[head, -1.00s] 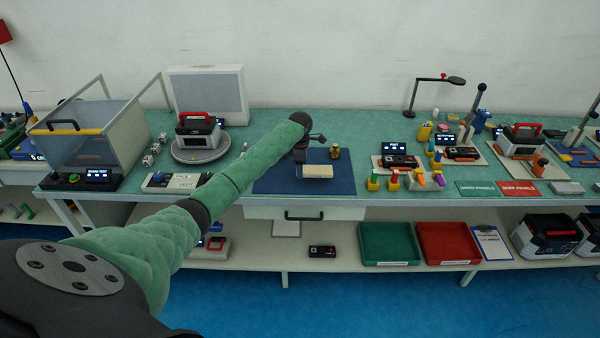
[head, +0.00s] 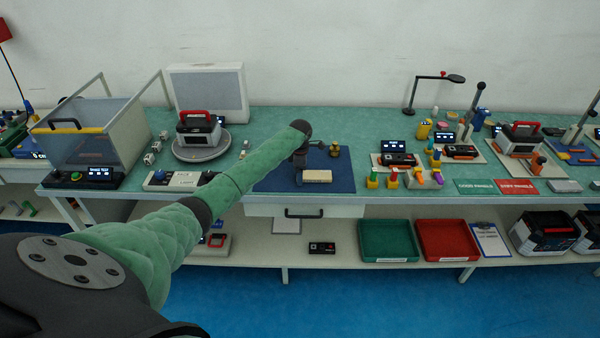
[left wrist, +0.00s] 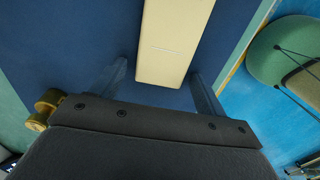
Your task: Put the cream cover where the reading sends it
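The cream cover (head: 317,176) is a small flat block on the blue mat (head: 275,180) in the middle of the bench. My left gripper (head: 304,174) is low over the mat at the cover's left end, its fingers mostly hidden in the head view. In the left wrist view, the cover (left wrist: 172,40) lies between the two spread fingers of the gripper (left wrist: 158,72), with a visible gap on each side. I cannot read the small displays, such as the one (head: 395,147) right of the mat. My right gripper is not in view.
A brass piece (head: 335,150) stands on the mat's back right. A green tray (head: 389,261) and a red tray (head: 447,261) sit on the lower shelf. Green (head: 477,187) and red (head: 516,186) label plates lie at the bench front. A turntable (head: 201,155) stands left.

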